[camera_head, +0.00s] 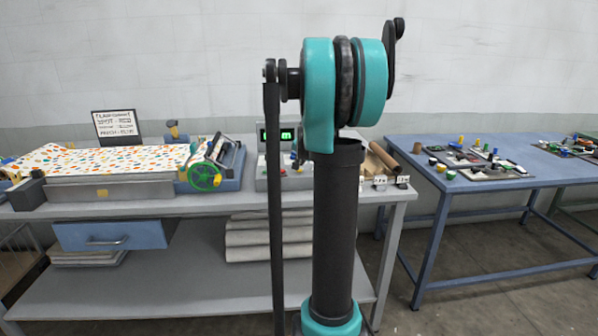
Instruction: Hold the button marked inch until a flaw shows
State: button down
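A grey control box (264,183) with a lit green display (286,135) stands on the grey bench, right of the press. Small coloured controls show low on its face, but their markings are too small to read, so I cannot tell which button is marked inch. My arm stands in front of the box and hides part of it. The press (232,160) has rollers and a green handwheel (203,177). A white sheet with coloured specks (100,160) lies on the bed at its left. I cannot make out a flaw on it. My gripper is not in view.
The grey bench (240,206) has a blue drawer (112,235) and a lower shelf with rolls (250,238). A sign (115,123) stands behind the sheet. Brown rolls (382,158) and small labelled blocks lie at the bench's right end. A blue table (500,181) with parts stands at right.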

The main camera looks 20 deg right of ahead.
aim_at(300, 171)
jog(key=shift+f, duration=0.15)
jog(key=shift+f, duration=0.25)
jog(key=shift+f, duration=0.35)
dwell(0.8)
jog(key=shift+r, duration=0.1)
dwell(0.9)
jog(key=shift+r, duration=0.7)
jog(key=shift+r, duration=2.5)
